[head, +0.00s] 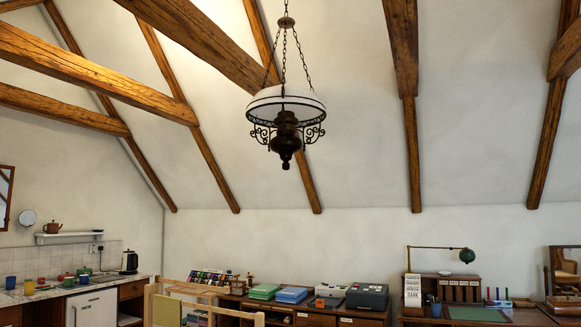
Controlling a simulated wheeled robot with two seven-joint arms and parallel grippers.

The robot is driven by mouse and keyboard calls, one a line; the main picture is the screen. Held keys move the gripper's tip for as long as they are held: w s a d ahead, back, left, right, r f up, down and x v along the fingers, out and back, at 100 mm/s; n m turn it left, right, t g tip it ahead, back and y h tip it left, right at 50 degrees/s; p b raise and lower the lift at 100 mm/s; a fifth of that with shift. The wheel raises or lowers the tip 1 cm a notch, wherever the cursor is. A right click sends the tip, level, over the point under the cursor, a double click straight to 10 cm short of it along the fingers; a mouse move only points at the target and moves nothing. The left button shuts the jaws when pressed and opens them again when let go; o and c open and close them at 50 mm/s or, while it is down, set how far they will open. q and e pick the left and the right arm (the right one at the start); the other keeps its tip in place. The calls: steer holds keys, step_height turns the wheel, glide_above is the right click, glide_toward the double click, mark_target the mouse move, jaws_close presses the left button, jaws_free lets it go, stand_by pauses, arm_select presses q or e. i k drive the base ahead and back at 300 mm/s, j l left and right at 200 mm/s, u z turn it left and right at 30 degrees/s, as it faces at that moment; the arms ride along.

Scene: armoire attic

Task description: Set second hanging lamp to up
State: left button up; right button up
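One hanging lamp (286,112) shows in the head view, near the top middle. It has a white glass shade, a dark metal frame with scrollwork and a dark rounded body ending in a pointed knob at the bottom. It hangs upright on chains from a small round fitting, with a single chain running up out of the picture. Only this one hanging lamp is in view. I cannot tell from this frame whether it is in a raised or lowered position. Neither of my grippers is in view.
A kitchen counter (50,289) with cups and a kettle (130,262) stands at the left. A pale wooden frame (205,300) stands at the lower middle left. A long cabinet and a desk with a green lamp (466,255) line the back wall. The air around the hanging lamp is clear.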

mark_target(284, 107)
steer(key=i+j+z, duration=0.2)
steer(key=i+j, duration=0.15)
steer(key=i+j+z, duration=0.2)
steer(key=i+j, duration=0.15)
steer(key=i+j+z, duration=0.15)
steer(key=i+j, duration=0.15)
steer(key=j, duration=0.15)
steer(key=i+j+z, duration=0.2)
steer(key=j, duration=0.3)
steer(key=i, duration=0.1)
